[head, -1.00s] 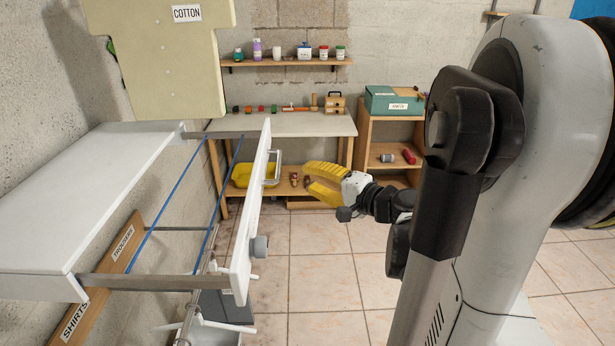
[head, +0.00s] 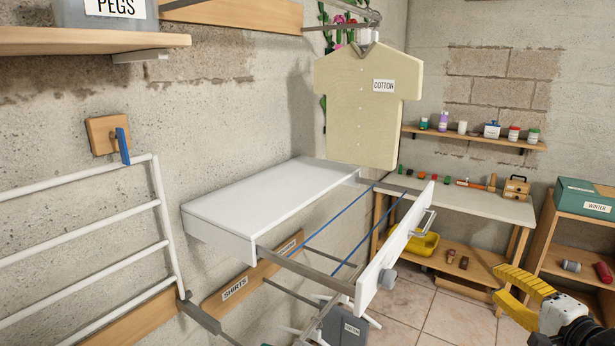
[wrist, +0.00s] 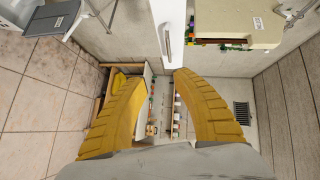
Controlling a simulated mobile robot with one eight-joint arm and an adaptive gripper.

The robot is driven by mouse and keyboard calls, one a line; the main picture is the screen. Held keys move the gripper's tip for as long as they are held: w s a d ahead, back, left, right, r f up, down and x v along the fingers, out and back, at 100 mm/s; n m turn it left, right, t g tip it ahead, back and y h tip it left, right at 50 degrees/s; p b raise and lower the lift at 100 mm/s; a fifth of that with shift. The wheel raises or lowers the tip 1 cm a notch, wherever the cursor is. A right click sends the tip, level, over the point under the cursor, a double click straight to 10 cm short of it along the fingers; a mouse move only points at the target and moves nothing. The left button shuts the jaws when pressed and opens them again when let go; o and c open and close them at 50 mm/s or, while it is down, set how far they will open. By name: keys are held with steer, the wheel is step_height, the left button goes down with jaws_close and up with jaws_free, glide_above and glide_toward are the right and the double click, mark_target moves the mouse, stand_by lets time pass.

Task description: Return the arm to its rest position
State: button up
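My gripper (head: 500,283) has yellow fingers and is at the lower right of the head view, in front of the low wooden shelves. It is away from the wall and to the right of the white pull-out frame (head: 368,285). In the wrist view my gripper (wrist: 152,75) has its two fingers spread wide with nothing held between them. Most of the arm is outside the head view.
The white wall unit (head: 270,195) has its front panel pulled out on rails with blue lines. A shirt marked COTTON (head: 362,105) hangs above it. A workbench (head: 460,197) and a shelf with a green box (head: 585,195) stand behind. Tiled floor shows between them.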

steer(key=s+a+f+n+g+b, duration=0.2)
steer(key=a+f+n+g, duration=0.15)
steer(key=a, duration=0.55)
steer(key=s+a+f+n+g+b, duration=0.1)
steer(key=a+f+n+g, duration=0.3)
steer(key=a, duration=0.6)
steer(key=s+a+f+n+g+h+b, duration=0.1)
steer(key=s+a+f+n+h+b, duration=0.1)
steer(key=s+n, duration=0.5)
steer(key=s+a+f, duration=0.1)
steer(key=s+f, duration=0.1)
steer(key=s, duration=0.1)
steer(key=shift+a+h+b, duration=0.3)
steer(key=shift+a+b, duration=0.05)
steer(key=shift+s, duration=0.1)
stand_by(0.3)
